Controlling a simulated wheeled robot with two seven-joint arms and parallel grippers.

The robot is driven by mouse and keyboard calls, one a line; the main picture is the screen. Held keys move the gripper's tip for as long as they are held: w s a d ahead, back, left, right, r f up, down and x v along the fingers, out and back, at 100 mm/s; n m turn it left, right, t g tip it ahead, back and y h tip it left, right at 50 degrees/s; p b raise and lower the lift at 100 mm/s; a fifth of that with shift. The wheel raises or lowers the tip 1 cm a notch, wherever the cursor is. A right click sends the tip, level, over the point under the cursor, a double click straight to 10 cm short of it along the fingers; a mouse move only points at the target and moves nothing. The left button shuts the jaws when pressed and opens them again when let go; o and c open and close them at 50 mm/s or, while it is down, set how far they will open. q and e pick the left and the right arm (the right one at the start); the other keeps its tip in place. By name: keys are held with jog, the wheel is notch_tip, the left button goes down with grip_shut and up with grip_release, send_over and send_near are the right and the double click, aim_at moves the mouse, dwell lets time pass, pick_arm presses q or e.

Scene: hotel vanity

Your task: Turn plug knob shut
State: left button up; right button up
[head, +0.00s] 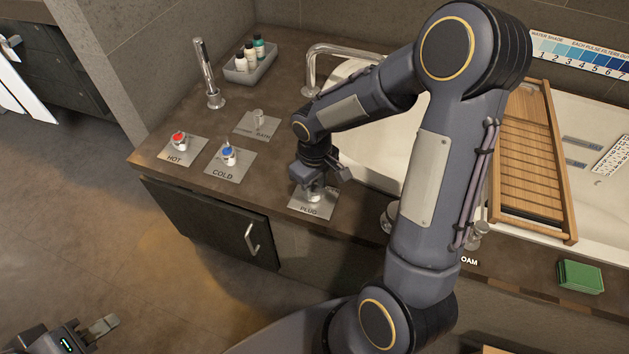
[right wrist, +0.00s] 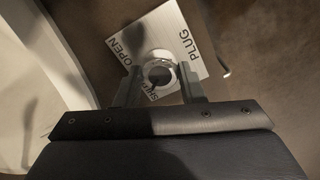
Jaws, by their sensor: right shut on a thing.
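The plug knob (right wrist: 158,72) is a small round metal knob on a square silver plate (right wrist: 172,25) marked PLUG, OPEN and, partly hidden, SHUT. In the head view the plate (head: 309,210) lies on the brown counter near its front edge. My right gripper (right wrist: 160,84) points down over the plate and is shut on the knob, one finger on each side. In the head view my right gripper (head: 316,187) hides most of the knob. Which mark the knob points to cannot be told. My left gripper (head: 92,333) is low at the left, away from the counter and partly cut off.
The red HOT knob (head: 179,139), blue COLD knob (head: 229,154) and another plate (head: 258,124) with a metal knob are left of my right gripper. A tray of bottles (head: 250,63) and a faucet (head: 205,75) stand behind.

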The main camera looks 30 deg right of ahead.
aim_at(315, 189)
jog(key=shift+n, duration=0.7)
jog(key=o, duration=1)
jog(key=shift+r, duration=0.1)
notch_tip(315, 189, up, 8)
jog(key=p, duration=0.2)
jog(key=shift+p, duration=0.4)
